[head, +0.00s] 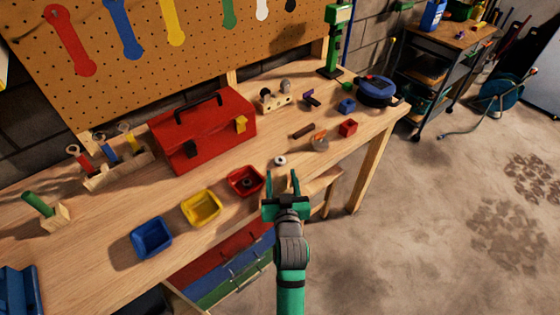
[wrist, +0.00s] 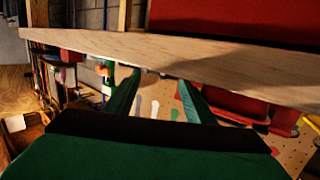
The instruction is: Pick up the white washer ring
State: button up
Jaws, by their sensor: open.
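The white washer ring (head: 280,160) lies flat on the wooden workbench (head: 110,215), right of the red bin (head: 235,185). My green gripper (head: 283,176) is open and empty at the front edge of the bench, its fingers pointing towards the ring. In the head view the fingertips appear just short of the ring, with a gap between. In the wrist view my open fingers (wrist: 161,85) show against the bench edge (wrist: 190,62), which appears upside down. I cannot make out the ring clearly there.
A yellow bin (head: 201,207) and a blue bin (head: 152,238) stand left of the red bin. A red toolbox (head: 203,130) is behind. A small bowl (head: 319,143), a red block (head: 348,128) and a dark bar (head: 303,131) lie to the right. Bench around the ring is clear.

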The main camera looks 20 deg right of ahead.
aim_at(281, 163)
jog(key=shift+x, duration=2.9)
jog(key=shift+s+d, duration=0.1)
jog(key=c, duration=1.1)
